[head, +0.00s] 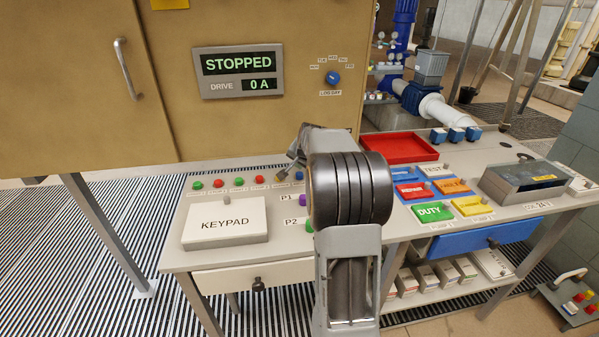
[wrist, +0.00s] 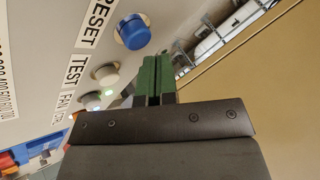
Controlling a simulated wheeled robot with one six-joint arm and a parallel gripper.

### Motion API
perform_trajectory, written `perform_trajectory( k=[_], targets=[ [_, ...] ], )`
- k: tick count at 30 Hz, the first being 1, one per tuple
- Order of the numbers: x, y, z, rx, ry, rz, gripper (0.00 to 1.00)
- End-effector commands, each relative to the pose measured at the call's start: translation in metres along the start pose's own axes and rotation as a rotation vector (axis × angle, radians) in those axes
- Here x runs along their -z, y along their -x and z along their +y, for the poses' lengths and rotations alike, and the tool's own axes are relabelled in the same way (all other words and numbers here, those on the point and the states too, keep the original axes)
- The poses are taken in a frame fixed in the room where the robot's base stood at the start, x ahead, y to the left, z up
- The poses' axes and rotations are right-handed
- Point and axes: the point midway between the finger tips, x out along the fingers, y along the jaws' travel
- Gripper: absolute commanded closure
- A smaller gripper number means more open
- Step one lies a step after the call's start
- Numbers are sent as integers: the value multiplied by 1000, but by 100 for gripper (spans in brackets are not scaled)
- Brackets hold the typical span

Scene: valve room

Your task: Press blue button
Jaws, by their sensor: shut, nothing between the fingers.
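The blue button (wrist: 133,31) is a round knob beside the RESET label on the pale panel in the wrist view. In the head view a small blue button (head: 299,175) shows at the right end of the button row, close beside my arm. My gripper (wrist: 157,62) is shut and empty, its green fingers together. In the wrist view the fingertips lie just below and right of the blue button, with a visible gap between. The distance in depth is hard to tell. In the head view my arm hides most of my gripper.
White buttons (wrist: 105,73) by the TEST and FAN labels sit near my fingers. Green, red and yellow buttons (head: 239,182) line the desk left of the blue one. A keypad box (head: 226,222) stands in front, a red tray (head: 400,149) to the right, and a cabinet (head: 260,120) behind.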

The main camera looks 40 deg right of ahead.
Motion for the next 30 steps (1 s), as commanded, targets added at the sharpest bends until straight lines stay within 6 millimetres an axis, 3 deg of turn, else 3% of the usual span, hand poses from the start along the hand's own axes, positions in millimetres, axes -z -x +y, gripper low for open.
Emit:
perform_trajectory(
  k=[14, 30],
  targets=[
    [2, 4, -2, 0, 0, 1, 100],
    [22, 41, -22, 0, 1, 1, 100]
  ],
)
